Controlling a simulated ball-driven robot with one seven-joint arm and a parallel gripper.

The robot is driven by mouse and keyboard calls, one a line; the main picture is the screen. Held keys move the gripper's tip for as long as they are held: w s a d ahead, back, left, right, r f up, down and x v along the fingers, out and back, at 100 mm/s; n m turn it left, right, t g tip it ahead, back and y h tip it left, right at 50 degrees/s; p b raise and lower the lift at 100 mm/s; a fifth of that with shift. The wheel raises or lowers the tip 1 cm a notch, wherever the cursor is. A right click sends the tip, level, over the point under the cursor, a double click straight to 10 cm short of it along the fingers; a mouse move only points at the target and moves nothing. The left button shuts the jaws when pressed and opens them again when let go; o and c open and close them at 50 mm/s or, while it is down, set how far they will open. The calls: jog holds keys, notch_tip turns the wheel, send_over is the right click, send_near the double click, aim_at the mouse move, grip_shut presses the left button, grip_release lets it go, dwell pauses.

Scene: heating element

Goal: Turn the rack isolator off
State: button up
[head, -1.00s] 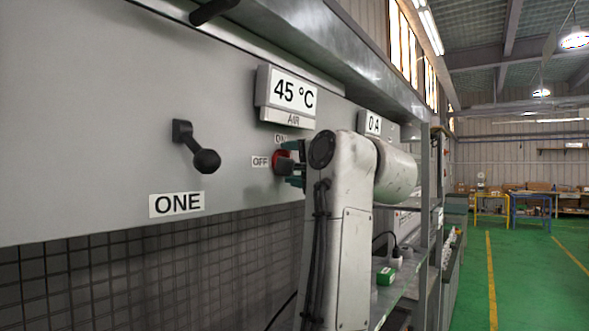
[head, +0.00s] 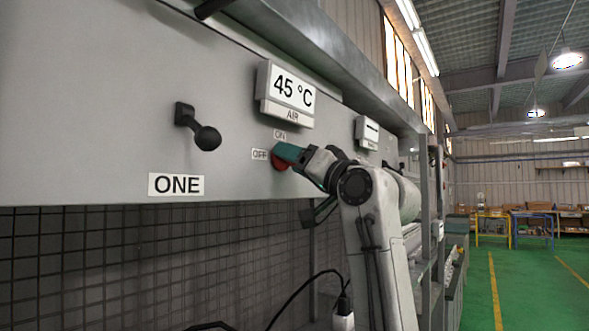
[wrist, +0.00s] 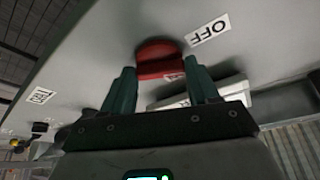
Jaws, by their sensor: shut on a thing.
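The rack isolator is a round red knob (head: 279,160) on the grey panel, with an ON label (head: 280,135) above it and an OFF label (head: 260,154) to its left. My gripper (head: 288,153) reaches it from the right, its green fingers covering part of the knob. In the wrist view the red knob (wrist: 158,57) lies between the tips of the two fingers, and my gripper (wrist: 163,78) is shut on it. The OFF label (wrist: 209,29) shows right of the knob there. Which label the knob points to I cannot tell.
A black ball-ended lever (head: 207,138) sticks out left of the knob, above the ONE label (head: 176,184). A 45 °C display (head: 288,90) juts out above, and another display (head: 367,132) lies right, behind my arm. Mesh lies below the panel.

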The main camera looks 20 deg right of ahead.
jog(key=n+y, duration=0.1)
jog(key=n, duration=0.1)
jog(key=n+g+y+b, duration=0.1)
jog(key=n, duration=0.1)
jog(key=n+y, duration=0.1)
jog(key=n, duration=0.2)
jog(key=shift+w+d+f+b, duration=0.15)
jog(key=shift+d+f+b, duration=0.1)
jog(key=shift+b, duration=0.1)
jog(key=shift+n+g+y, duration=0.3)
jog(key=o, duration=1.1)
jog(key=shift+r, duration=0.15)
jog(key=shift+c, duration=0.2)
jog(key=b+v, duration=0.3)
jog(key=v, duration=0.7)
jog(key=shift+s+d+b, duration=0.2)
jog(key=shift+s+b, duration=0.1)
